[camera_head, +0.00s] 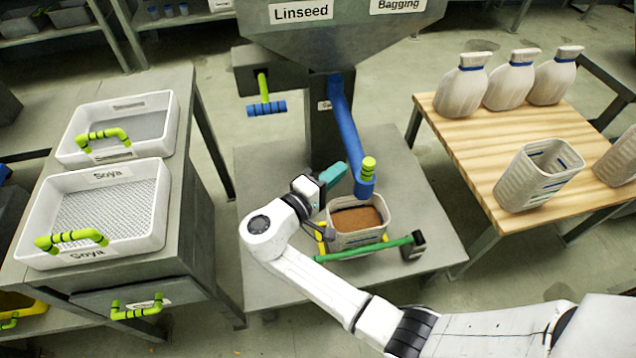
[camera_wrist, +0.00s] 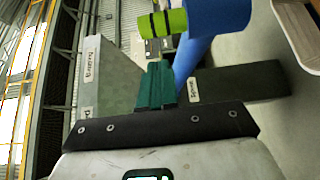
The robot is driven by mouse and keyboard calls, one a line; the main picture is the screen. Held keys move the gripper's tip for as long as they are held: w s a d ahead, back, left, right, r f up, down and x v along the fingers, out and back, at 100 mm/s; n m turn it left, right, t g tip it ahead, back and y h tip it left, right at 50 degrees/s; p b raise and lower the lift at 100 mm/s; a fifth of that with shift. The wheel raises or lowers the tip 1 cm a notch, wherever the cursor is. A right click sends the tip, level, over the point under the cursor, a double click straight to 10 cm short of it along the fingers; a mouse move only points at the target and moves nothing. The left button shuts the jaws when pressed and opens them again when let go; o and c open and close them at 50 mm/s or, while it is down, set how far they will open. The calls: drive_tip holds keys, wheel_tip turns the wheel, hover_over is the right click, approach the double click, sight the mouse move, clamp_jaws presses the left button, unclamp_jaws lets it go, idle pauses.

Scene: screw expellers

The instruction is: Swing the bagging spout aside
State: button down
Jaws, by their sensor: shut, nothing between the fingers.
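The blue bagging spout (camera_head: 346,125) slopes down from under the Linseed hopper (camera_head: 330,25). Its lower end is over an open bin (camera_head: 358,239) of brown meal, and a lime-green knob (camera_head: 368,166) stands at that end. My gripper (camera_head: 340,170) is just left of the spout's lower end, its teal fingers shut and empty. In the wrist view the shut fingers (camera_wrist: 155,82) point toward the blue spout (camera_wrist: 220,15) and the lime-green knob (camera_wrist: 163,23), which look close ahead. I cannot tell whether they touch.
A green bar (camera_head: 365,250) crosses in front of the bin. A blue-handled lever (camera_head: 266,108) hangs left of the hopper's post. Two Soya trays (camera_head: 160,200) stand on the left cabinet. Bags and open containers stand on the wooden table (camera_head: 455,135) at right.

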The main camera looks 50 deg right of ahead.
drive_tip(key=shift+s+d, duration=1)
drive_tip(key=shift+s, duration=0.15)
